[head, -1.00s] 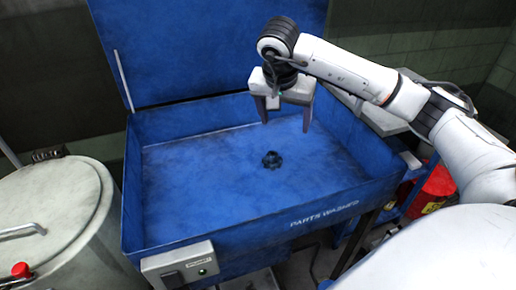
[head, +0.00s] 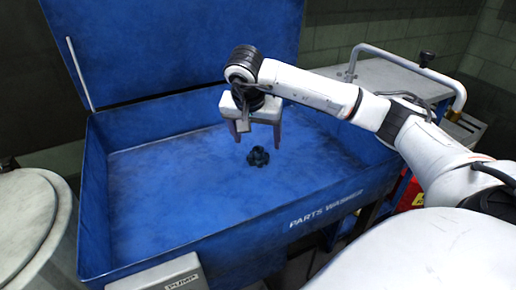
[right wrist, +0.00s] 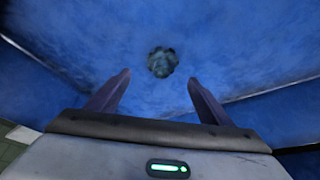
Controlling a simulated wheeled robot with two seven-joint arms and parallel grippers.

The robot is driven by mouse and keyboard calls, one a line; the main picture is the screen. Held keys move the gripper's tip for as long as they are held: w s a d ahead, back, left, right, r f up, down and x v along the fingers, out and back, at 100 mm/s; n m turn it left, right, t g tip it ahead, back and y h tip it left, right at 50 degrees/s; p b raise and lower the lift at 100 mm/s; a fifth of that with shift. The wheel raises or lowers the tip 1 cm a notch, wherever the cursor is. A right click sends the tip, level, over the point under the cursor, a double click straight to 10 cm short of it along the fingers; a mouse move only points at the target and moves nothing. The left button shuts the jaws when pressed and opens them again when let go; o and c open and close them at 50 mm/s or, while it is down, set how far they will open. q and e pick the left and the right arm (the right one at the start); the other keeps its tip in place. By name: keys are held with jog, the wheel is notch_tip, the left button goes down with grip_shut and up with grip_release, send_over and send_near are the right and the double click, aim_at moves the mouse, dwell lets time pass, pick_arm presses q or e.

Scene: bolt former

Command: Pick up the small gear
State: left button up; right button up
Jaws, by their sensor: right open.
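The small gear (head: 258,157) is dark and lies on the floor of the blue parts washer basin (head: 150,190). In the right wrist view the gear (right wrist: 162,62) shows beyond the fingertips, roughly midway between them. My right gripper (head: 256,148) reaches in over the basin from the right, fingers pointing down. It is open and empty, above the gear and apart from it. Its two fingers also show spread in the right wrist view (right wrist: 158,78). My left gripper is not in view.
The basin has raised walls and an open blue lid (head: 170,45) standing behind it. A pale drum (head: 30,225) stands at the left. A grey cart with a handle (head: 385,80) stands behind my right arm. The basin floor around the gear is clear.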

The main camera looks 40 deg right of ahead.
aim_at(258, 149)
jog(key=x, duration=0.7)
jog(key=shift+w, duration=0.25)
jog(key=c, duration=1.5)
